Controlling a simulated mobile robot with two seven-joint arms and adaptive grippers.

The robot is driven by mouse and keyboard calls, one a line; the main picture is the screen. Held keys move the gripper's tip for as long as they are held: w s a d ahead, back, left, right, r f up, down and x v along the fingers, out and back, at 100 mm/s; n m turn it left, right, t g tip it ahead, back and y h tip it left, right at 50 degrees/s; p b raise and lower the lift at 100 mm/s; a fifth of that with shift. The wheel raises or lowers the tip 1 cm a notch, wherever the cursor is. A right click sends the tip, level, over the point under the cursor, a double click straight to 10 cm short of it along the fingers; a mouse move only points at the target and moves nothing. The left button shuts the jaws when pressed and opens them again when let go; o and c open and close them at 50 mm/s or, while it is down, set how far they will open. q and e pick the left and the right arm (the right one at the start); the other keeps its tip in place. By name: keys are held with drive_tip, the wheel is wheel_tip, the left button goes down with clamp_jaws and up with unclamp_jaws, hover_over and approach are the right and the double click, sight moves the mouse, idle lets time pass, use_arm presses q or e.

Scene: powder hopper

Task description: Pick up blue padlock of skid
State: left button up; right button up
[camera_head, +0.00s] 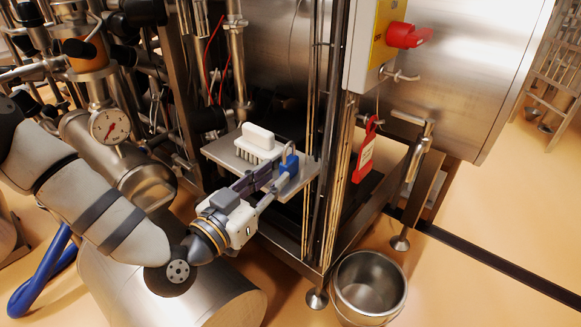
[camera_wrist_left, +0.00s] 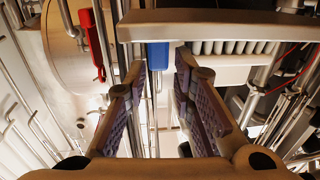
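The blue padlock (camera_head: 290,161) stands on a small metal shelf (camera_head: 222,150) of the skid, near its right corner. My left gripper (camera_head: 276,178) reaches in from the left, with its fingertips close to the padlock. In the left wrist view the gripper (camera_wrist_left: 160,70) is open, with a clear gap between its dark padded fingers. The padlock's blue body (camera_wrist_left: 158,56) shows between the fingertips, a little nearer the left finger. I cannot tell whether either finger touches it. The fingers hide part of the padlock's lower side in the head view. My right gripper is not in view.
A white brush (camera_head: 257,141) lies on the shelf left of the padlock. Vertical posts (camera_head: 311,130) stand just right of it. A red tag (camera_head: 366,150) hangs farther right below a red switch handle (camera_head: 407,36). A metal bucket (camera_head: 369,287) stands on the floor.

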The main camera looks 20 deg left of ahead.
sight(282, 165)
use_arm(q)
drive_tip(key=x, duration=0.5)
drive_tip(key=shift+d+r+b, duration=0.1)
drive_tip(key=shift+r+b, duration=0.2)
drive_tip(key=shift+r, duration=0.1)
clamp_jaws()
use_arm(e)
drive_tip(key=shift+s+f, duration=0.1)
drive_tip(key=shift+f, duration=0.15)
